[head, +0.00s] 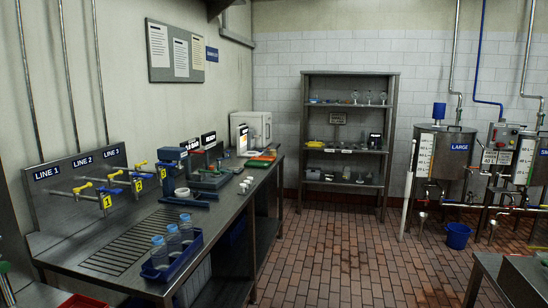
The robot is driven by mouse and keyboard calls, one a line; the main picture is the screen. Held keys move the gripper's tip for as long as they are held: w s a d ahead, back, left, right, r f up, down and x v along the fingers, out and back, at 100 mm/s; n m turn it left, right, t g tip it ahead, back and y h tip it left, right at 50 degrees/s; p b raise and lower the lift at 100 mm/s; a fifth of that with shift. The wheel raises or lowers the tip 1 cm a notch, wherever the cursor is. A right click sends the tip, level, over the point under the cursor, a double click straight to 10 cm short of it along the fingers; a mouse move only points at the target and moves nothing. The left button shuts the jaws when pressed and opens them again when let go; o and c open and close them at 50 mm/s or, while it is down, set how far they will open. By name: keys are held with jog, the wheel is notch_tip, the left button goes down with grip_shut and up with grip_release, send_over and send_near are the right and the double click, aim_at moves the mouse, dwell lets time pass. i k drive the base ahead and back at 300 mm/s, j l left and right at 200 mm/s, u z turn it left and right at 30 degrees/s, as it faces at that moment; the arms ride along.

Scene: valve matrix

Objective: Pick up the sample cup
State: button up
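Several small white cups (244,186) stand near the right edge of the long metal bench (214,217), toward its far half. They are too small to tell whether one is marked as the sample cup. Several clear bottles with blue caps (172,238) stand upright in a blue tray (168,272) at the near end of the same bench. My gripper does not show in the head view.
Valves with yellow and blue handles (106,190) project over the bench's drain grate. A metal shelf (347,133), steel tanks (447,160) and a blue bucket (458,235) stand farther back. The brick floor is clear mid-room.

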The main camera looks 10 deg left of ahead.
aim_at(273, 151)
jog(key=i+z, duration=0.25)
jog(key=i, duration=2.1)
jog(key=i+u, duration=0.15)
jog(key=i, duration=1.3)
jog(key=i+u, duration=0.15)
jog(key=i, duration=0.55)
jog(key=i+l+u, duration=0.15)
jog(key=i, duration=0.55)
jog(key=i+j, duration=0.25)
jog(key=i, duration=0.25)
jog(key=i+j+z, duration=0.1)
jog(key=i+j, duration=0.2)
jog(key=i, duration=0.15)
jog(key=i+j, duration=0.3)
jog(key=i, duration=0.2)
jog(key=i+j+z, duration=0.2)
jog(key=i+j, duration=0.05)
jog(key=j, duration=0.05)
